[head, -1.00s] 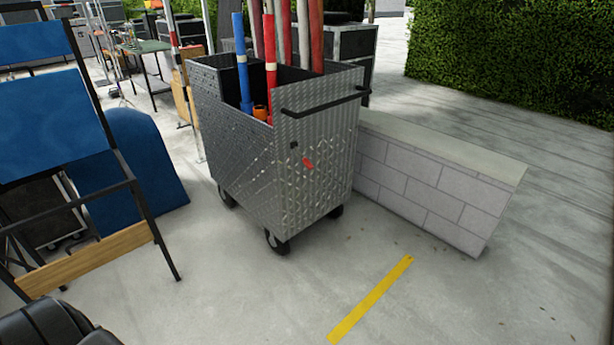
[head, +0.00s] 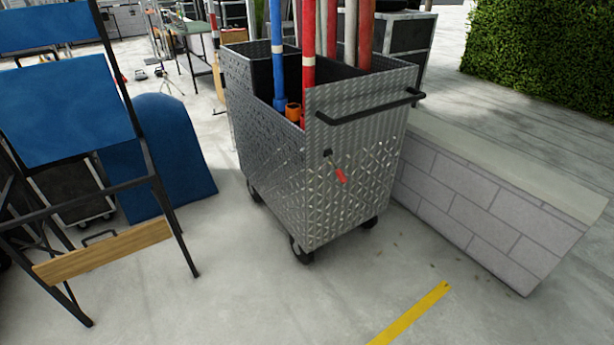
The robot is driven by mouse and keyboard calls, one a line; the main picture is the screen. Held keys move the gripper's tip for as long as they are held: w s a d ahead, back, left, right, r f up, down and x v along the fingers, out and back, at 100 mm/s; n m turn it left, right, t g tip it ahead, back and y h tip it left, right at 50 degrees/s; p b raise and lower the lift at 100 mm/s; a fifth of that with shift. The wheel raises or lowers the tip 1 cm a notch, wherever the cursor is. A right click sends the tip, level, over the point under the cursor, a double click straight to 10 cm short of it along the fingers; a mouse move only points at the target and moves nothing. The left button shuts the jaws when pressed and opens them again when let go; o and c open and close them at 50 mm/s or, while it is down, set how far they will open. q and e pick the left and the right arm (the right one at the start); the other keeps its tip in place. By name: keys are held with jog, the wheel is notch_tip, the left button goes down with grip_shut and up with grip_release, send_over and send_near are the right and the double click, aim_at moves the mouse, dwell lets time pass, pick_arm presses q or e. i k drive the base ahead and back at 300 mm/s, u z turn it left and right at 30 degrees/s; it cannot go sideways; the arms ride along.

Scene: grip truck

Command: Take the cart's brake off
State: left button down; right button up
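The cart (head: 270,170) is a grey diamond-plate metal box on black wheels, standing a little right of the middle in the head view. A black push handle (head: 370,106) runs across the top of its near end. Below the handle, a small lever with a red grip (head: 340,175) hangs from a dark pivot (head: 327,153) on the end panel, slanting down to the right. I take this lever to be the brake. Neither of my grippers is in view.
A low block wall (head: 480,200) stands close along the cart's right side. A black frame with blue panels (head: 65,110) and a wooden bar (head: 105,250) stands at the left. Floor in front of the cart is clear, with a yellow stripe (head: 410,315).

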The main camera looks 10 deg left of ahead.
aim_at(328, 152)
jog(key=z, duration=0.2)
jog(key=i, duration=1.2)
jog(key=z, duration=0.75)
